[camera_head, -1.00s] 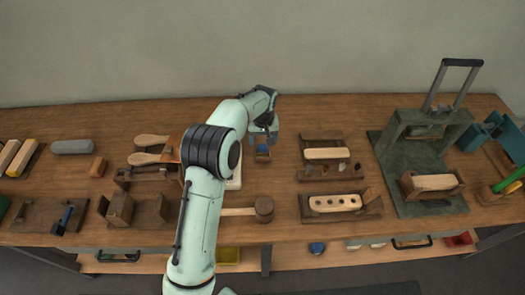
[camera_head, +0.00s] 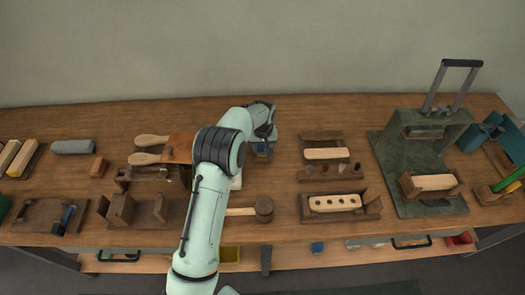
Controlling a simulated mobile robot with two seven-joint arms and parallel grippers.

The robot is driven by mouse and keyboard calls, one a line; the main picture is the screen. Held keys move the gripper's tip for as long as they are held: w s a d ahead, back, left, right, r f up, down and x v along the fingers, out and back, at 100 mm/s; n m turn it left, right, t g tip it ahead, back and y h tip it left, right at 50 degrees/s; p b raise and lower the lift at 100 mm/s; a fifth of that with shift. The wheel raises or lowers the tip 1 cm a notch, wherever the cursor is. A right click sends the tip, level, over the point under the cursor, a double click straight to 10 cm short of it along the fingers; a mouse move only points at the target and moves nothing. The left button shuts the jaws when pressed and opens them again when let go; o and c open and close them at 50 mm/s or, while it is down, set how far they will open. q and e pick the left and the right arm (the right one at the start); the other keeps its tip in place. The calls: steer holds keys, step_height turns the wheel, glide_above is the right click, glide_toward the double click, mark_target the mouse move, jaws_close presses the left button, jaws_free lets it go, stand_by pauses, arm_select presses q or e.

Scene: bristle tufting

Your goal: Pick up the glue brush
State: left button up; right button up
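My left gripper (camera_head: 264,141) is over the back middle of the bench, at the end of my pale green arm. My wrist covers its fingers, so I cannot tell whether they are open or shut. A small holder with a blue part (camera_head: 262,149) shows just under the gripper, mostly hidden by it. I cannot make out a glue brush for certain; it may be hidden behind the hand. My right gripper is not in view.
A wooden mallet (camera_head: 263,209) lies in front of the holder. Wooden racks with a pale block (camera_head: 326,154) and a drilled block (camera_head: 335,203) stand to the right. A green press (camera_head: 421,150) stands further right. Two wooden paddles (camera_head: 150,141) lie left of my arm.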

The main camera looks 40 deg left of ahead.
arm_select(q)
step_height(320, 180, up, 20)
steer(key=p, duration=0.2)
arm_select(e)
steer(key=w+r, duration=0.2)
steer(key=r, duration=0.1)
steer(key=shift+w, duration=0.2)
arm_select(q)
steer(key=o, duration=0.3)
steer(key=shift+c, duration=1)
